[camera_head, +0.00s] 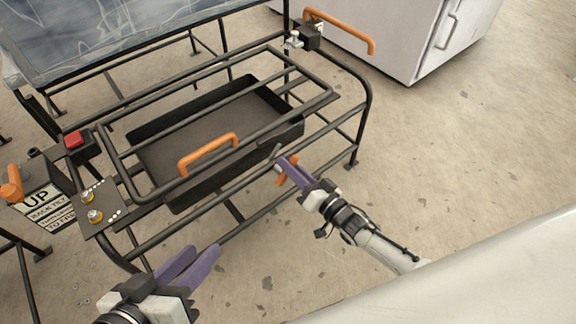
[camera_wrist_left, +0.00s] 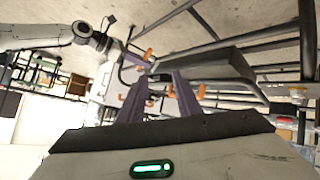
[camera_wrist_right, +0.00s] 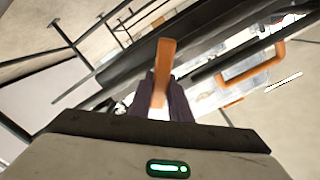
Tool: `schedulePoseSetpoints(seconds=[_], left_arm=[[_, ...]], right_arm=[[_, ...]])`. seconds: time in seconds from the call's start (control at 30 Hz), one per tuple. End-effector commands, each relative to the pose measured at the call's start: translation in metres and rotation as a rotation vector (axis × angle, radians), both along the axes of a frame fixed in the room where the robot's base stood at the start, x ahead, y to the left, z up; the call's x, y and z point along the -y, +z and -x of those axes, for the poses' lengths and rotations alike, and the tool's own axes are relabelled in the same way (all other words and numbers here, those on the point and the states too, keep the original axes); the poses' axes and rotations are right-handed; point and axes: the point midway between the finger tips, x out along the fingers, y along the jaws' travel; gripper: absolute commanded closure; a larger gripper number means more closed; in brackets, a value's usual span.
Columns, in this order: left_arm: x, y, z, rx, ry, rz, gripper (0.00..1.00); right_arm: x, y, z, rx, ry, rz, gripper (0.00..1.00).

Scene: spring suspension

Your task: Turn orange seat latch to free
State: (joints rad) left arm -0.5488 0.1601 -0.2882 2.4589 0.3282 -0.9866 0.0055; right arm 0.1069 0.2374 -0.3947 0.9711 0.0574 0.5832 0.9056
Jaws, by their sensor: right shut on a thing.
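A small orange latch (camera_head: 289,172) sits at the front right of the black frame, beside the tray's front rail. My right gripper (camera_head: 284,166) is shut on this orange latch. In the right wrist view the orange latch (camera_wrist_right: 164,72) stands up between the purple fingers (camera_wrist_right: 162,98), which hide part of it. My left gripper (camera_head: 192,262) is in front of the frame at the lower left. Its purple fingers (camera_wrist_left: 160,92) are apart with nothing between them in the left wrist view, and it touches nothing.
A black tray (camera_head: 180,205) with an orange handle (camera_head: 208,153) sits inside the tubular frame. A white cabinet (camera_head: 385,35) stands behind; floor on the right is clear.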

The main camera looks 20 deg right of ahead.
Motion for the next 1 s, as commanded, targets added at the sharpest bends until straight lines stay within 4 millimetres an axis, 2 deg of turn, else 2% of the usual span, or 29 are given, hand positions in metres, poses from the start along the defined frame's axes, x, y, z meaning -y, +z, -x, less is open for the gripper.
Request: schedulePoseSetpoints(seconds=[0.27,0.6,1.0], left_arm=[[0.002,0.010,-0.001,0.027,0.001,0.023,0.69],[0.003,0.012,-0.001,0.031,0.000,0.029,0.69],[0.003,0.013,-0.001,0.032,-0.001,0.032,0.69]], right_arm=[[0.005,-0.008,-0.001,-0.090,0.001,-0.245,1.00],[0.009,-0.015,-0.003,-0.196,0.000,-0.537,1.00],[0.010,-0.023,-0.003,-0.282,0.000,-0.772,1.00]])
